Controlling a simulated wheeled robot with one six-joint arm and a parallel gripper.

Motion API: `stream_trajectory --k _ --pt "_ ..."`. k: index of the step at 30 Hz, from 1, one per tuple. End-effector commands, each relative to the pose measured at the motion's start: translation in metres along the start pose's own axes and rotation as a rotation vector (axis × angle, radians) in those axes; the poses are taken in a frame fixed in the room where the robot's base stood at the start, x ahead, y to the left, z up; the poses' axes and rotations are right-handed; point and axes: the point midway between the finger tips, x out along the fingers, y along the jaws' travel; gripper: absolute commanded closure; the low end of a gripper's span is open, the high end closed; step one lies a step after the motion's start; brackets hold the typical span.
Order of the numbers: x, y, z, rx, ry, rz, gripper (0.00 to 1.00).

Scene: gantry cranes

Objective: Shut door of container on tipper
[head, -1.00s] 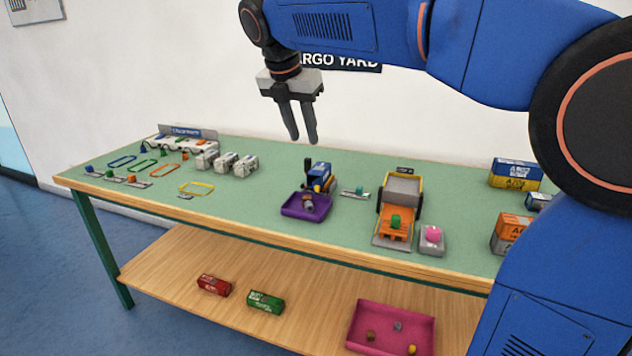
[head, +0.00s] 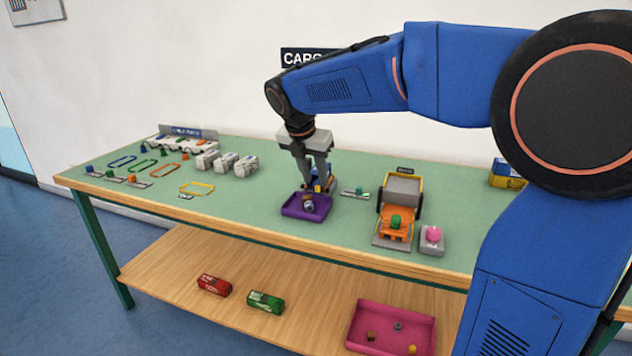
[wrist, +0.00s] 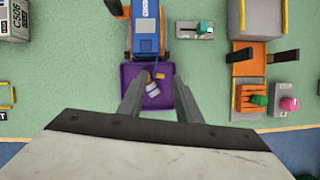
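A small blue container on a tipper (wrist: 145,28) stands behind a purple tray in the wrist view. In the head view my gripper hides most of it. I cannot clearly tell its door or how far it stands open. The purple tray (head: 292,210) holds a few small pieces, one of them white and blue (wrist: 152,89); it also shows in the wrist view (wrist: 128,102). My gripper (head: 318,186) points down over the container and the tray's rear. In the wrist view its fingers (wrist: 158,82) are apart with nothing held between them.
An orange and grey loader (head: 396,213) with a green knob stands to the right, beside a pink button on a grey box (head: 432,240). A small lever plate (head: 355,192) sits close right of my gripper. White blocks (head: 228,163) stand left.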

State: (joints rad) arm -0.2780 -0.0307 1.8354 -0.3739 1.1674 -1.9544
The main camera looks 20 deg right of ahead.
Motion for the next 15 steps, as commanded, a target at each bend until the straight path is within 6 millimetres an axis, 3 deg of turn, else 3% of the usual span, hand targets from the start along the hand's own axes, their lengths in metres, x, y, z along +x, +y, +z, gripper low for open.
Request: stream_trajectory --k 6,15 --pt "0.02 0.0 0.0 0.0 0.0 0.001 0.69" --pt "0.024 0.0 0.0 0.0 0.0 0.001 0.69"
